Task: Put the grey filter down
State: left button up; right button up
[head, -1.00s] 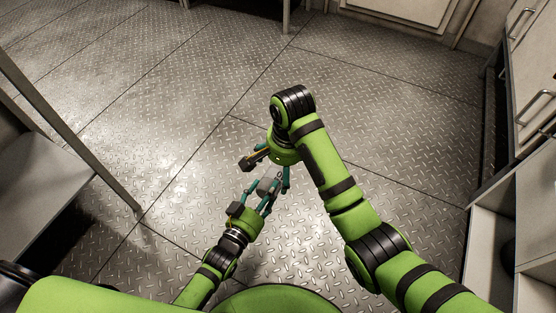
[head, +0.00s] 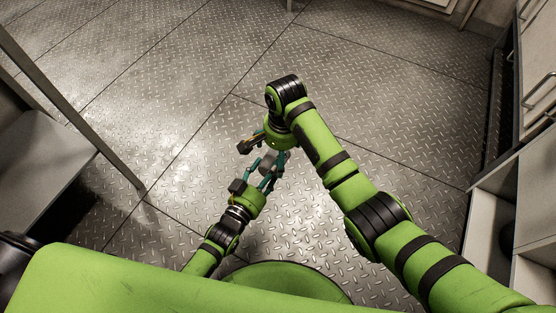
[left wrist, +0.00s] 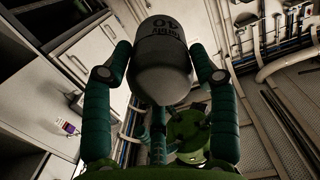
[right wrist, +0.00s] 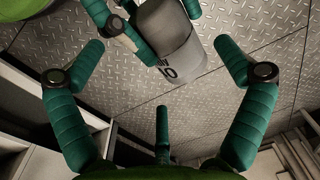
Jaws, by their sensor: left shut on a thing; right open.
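The grey filter (left wrist: 162,62) is a rounded cylinder with dark lettering, between the teal fingers of my left gripper (left wrist: 161,58) in the left wrist view. In the head view the left gripper (head: 268,166) is shut on the filter, which is small and partly hidden there. In the right wrist view the filter (right wrist: 176,48) shows beyond the fingers of my right gripper (right wrist: 160,52), which are spread open with nothing between them. The right gripper's fingers are largely hidden in the head view, close by the left gripper. Both are above the floor.
The diamond-plate metal floor (head: 190,150) is clear around the arms. A grey shelf with an upright post (head: 105,130) stands at the left. Pale cabinets with handles (head: 538,85) line the right edge, with an open shelf (head: 485,225) below.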

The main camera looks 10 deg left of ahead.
pick_arm(q)
jog(key=shift+r, duration=0.1)
pick_arm(e)
jog(key=shift+a+f, duration=0.15)
jog(key=shift+f, duration=1.4)
jog(key=shift+a+f, duration=0.1)
jog(key=shift+f, duration=1.4)
